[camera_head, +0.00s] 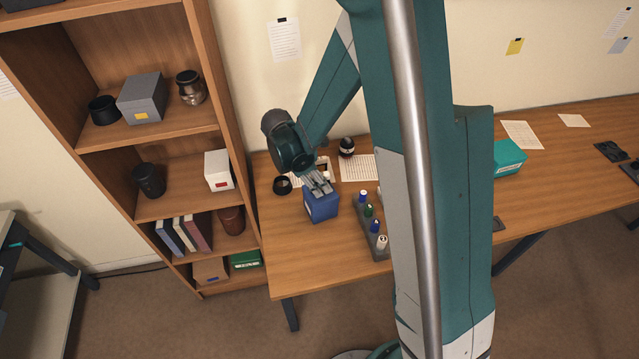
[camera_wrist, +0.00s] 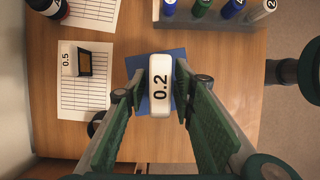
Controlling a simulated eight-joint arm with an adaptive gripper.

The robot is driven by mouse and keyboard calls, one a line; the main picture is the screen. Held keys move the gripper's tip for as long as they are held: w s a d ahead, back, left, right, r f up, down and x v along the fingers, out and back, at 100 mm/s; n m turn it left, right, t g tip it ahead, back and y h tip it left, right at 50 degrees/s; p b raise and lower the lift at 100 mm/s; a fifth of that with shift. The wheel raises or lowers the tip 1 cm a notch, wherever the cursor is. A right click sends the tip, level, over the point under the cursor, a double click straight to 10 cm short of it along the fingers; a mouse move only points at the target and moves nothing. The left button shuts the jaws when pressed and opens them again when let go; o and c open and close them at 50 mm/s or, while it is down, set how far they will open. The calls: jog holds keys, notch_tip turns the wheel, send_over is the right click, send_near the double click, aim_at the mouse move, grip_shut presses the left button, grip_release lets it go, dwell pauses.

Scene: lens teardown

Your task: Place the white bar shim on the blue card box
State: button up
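The white bar shim (camera_wrist: 160,88), marked 0.2, shows in the middle of the wrist view, over the top of the blue card box (camera_wrist: 137,65). It appears to lie on the box. My gripper (camera_wrist: 159,88) is open, with one finger on each side of the shim and a narrow gap on both sides. In the head view the blue box (camera_head: 321,207) stands near the left end of the table, with my gripper (camera_head: 318,184) pointing down at its top. The shim is hard to make out there.
A second white block (camera_wrist: 68,58), marked 0.5, sits on a paper sheet beside a dark framed piece (camera_wrist: 85,63). A grey rack of capped vials (camera_head: 370,235) stands right of the box. A black ring (camera_head: 282,185) and a dark jar (camera_head: 347,146) are nearby.

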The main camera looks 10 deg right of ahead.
jog(key=v, duration=1.2)
jog(key=shift+r, duration=0.1)
dwell(0.6)
jog(key=s+d+r+m+t+y, duration=0.25)
jog(key=s+d+r+m, duration=0.4)
jog(key=s+r, duration=0.4)
jog(key=s+d+r+m+t+y, duration=0.2)
jog(key=s+r+m, duration=0.4)
jog(key=s+m, duration=0.5)
jog(key=s+d+t, duration=0.1)
jog(key=t, duration=0.1)
jog(key=shift+r+t, duration=0.25)
jog(key=shift+t, duration=0.1)
